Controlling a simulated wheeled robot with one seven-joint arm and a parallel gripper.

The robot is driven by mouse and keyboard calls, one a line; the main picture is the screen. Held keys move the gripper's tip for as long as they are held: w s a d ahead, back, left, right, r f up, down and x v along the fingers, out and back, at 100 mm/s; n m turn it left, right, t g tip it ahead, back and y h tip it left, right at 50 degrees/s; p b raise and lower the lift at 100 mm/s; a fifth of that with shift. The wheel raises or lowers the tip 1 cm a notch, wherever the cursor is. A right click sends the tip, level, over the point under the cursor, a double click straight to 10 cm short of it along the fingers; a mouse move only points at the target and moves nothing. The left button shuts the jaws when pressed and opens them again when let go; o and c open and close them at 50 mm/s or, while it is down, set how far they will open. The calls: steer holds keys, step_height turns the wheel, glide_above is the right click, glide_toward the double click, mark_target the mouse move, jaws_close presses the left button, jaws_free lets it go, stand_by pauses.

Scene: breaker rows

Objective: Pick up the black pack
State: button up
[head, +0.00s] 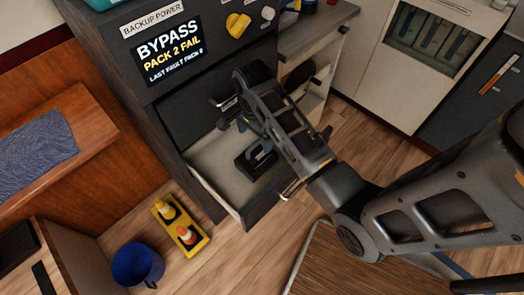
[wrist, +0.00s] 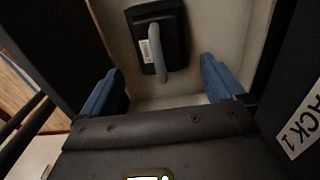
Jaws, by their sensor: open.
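The black pack (head: 257,160) lies in the open pale bay of the dark cabinet in the head view. In the wrist view the black pack (wrist: 158,40) shows a grey handle along its top and a small white label. My gripper (wrist: 163,85) is open, its two blue fingers spread wide with nothing between them. The pack is apart from the fingers, beyond them in the wrist view. In the head view my gripper (head: 232,112) is at the bay's upper part, partly hidden by my own arm.
The cabinet's screen (head: 170,50) reads "BYPASS, PACK 2 FAIL". Dark walls flank the bay in the wrist view, with a "PACK 1" label (wrist: 310,125) on the right. A yellow tray with cones (head: 181,226) and a blue bucket (head: 137,264) stand on the floor.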

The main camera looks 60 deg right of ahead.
mark_target(256, 145)
step_height(256, 145, down, 8)
steer(key=shift+s+r, duration=0.1)
steer(key=shift+r, duration=0.1)
stand_by(0.3)
jaws_close()
steer(key=shift+d+r, duration=0.1)
steer(key=shift+r, duration=0.05)
stand_by(0.9)
